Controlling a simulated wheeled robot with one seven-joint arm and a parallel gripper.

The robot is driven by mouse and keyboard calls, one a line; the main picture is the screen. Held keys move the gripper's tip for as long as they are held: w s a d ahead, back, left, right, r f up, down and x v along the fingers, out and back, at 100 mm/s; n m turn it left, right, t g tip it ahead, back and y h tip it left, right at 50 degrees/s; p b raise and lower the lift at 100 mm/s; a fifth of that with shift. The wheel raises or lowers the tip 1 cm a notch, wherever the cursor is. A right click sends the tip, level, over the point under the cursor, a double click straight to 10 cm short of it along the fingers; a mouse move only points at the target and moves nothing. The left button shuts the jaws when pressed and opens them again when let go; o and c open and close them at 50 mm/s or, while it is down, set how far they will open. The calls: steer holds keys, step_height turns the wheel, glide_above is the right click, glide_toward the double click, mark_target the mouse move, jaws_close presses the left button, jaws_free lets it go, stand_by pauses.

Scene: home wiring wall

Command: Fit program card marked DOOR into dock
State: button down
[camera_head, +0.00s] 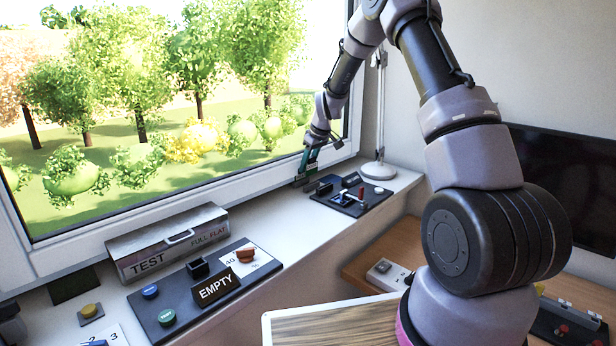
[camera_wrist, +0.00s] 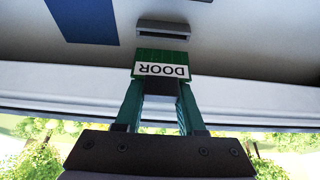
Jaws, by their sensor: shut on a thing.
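My gripper (camera_wrist: 160,108) is shut on the green program card (camera_wrist: 158,57), which carries a white label reading DOOR, upside down in the wrist view. The card juts out past the fingertips. Just beyond its far edge is a dark grey slotted piece (camera_wrist: 175,28), which looks like the dock; a small gap shows between them. In the head view my gripper (camera_head: 310,160) is at the far end of the windowsill, beside a dark board (camera_head: 352,195) with small blocks and switches. The card is small and hard to make out there.
A metal TEST box (camera_head: 168,240) and a dark panel with an EMPTY sign (camera_head: 216,288) stand on the near sill. A white lamp base (camera_head: 378,170) stands behind the far board. The window frame (camera_head: 240,180) runs close along the sill. A blue patch (camera_wrist: 82,20) shows in the wrist view.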

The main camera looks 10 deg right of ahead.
steer(key=s+d+r, duration=0.3)
steer(key=s+r, duration=0.2)
steer(key=shift+d, duration=0.25)
steer(key=shift+f, duration=3)
steer(key=shift+f, duration=1.45)
steer(key=shift+c, duration=2.2)
jaws_free()
